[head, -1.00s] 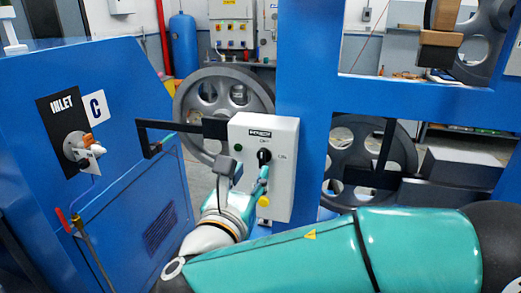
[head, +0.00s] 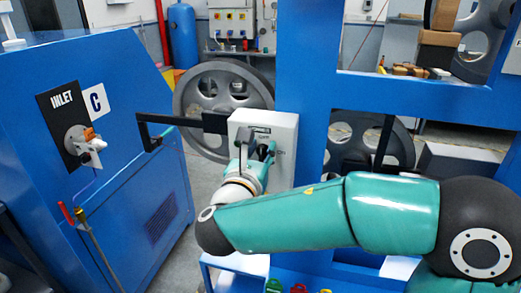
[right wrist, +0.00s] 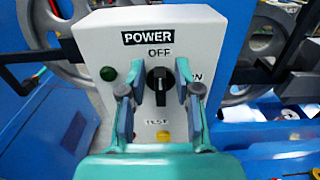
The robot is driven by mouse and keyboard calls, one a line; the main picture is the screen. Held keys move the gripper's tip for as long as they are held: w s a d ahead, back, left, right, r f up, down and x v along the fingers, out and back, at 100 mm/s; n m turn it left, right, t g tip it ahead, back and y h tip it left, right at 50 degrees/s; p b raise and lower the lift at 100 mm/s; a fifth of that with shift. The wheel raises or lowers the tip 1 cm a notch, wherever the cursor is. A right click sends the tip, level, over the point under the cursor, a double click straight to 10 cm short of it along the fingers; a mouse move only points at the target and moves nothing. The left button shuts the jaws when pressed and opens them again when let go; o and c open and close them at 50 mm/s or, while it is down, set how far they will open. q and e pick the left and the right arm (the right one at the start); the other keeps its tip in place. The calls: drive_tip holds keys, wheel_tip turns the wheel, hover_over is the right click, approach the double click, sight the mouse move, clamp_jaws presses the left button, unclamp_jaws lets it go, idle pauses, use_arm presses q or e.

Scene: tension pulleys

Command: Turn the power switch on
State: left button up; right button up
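The white power box (head: 285,122) is fixed to a blue post in the head view. In the right wrist view, the box (right wrist: 215,35) carries a POWER label and a black rotary knob (right wrist: 158,85), whose white mark points up at OFF. The word ON is at its right, partly covered by a finger. My right gripper (right wrist: 158,101) is open, with one finger on each side of the knob and visible gaps between. In the head view, the right gripper (head: 256,156) is in front of the box and covers the knob. My left gripper is out of view.
A green lamp (right wrist: 108,74) is left of the knob and a yellow button (right wrist: 163,136) is below it. A dark bracket (head: 180,121) reaches left from the box. The blue INLET cabinet (head: 150,190) stands at left, and large grey wheels (head: 212,95) are behind.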

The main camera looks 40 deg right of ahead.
clamp_jaws()
drive_tip(key=shift+b, duration=0.3)
drive_tip(key=shift+s+f+m+b, duration=0.15)
drive_tip(key=shift+f+m+b, duration=0.1)
drive_tip(key=shift+m+b, duration=0.7)
drive_tip(key=shift+s+d+f+m+b, duration=0.15)
drive_tip(key=shift+s+f+m+b, duration=0.1)
drive_tip(key=shift+m+b, duration=2.8)
drive_tip(key=shift+s+d+f+m+b, duration=0.25)
drive_tip(key=shift+m+b, duration=2)
drive_tip(key=shift+b, duration=1.55)
drive_tip(key=shift+s+d+f+m+b, duration=0.15)
drive_tip(key=shift+f+m+b, duration=0.15)
drive_tip(key=shift+m+b, duration=2.75)
drive_tip(key=shift+a+n+b, duration=0.1)
drive_tip(key=shift+n+b, duration=0.2)
drive_tip(key=shift+b, duration=0.1)
